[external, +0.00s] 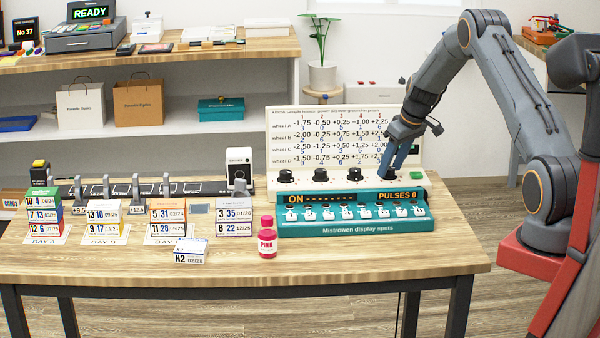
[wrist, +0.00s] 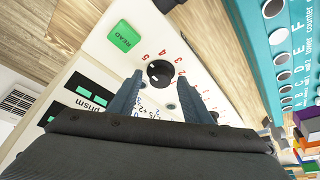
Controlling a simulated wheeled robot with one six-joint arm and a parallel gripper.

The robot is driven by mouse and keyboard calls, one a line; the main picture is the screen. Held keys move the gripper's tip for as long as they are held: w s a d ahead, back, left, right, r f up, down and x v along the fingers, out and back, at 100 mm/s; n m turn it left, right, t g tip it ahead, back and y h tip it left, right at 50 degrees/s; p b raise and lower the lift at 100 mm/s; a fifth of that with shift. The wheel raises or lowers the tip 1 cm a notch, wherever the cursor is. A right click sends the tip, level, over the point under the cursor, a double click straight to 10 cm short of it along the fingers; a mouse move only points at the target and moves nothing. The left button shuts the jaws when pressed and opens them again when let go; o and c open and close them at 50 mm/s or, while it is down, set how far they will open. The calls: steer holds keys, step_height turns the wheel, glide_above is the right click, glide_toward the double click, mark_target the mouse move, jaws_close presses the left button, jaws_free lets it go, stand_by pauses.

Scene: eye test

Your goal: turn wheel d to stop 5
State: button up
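The teal and cream device (external: 350,222) on the table has a row of black knobs. The rightmost knob, wheel D (external: 389,175), is partly hidden by my gripper (external: 391,168). In the wrist view wheel D (wrist: 159,73) is a round black knob with a small pale mark and printed numbers, including 2, 3, 4 and 5, around it. My gripper (wrist: 160,78) is open, with a fingertip on either side of the knob in this view and gaps between. I cannot tell whether the fingertips touch it, or which stop the mark points to.
A green READ button (wrist: 123,36), also in the external view (external: 416,175), is close beside wheel D. The lettered chart board (external: 335,135) stands behind the knobs. A row of white keys (external: 350,212) lies in front. Boxes (external: 102,222) and a pink bottle (external: 267,243) stand left.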

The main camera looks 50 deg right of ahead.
steer(key=shift+r, duration=0.1)
steer(key=b+v, duration=0.1)
steer(key=v, duration=0.6)
steer(key=shift+s+r+b, duration=0.2)
steer(key=shift+r+b, duration=0.1)
stand_by(0.3)
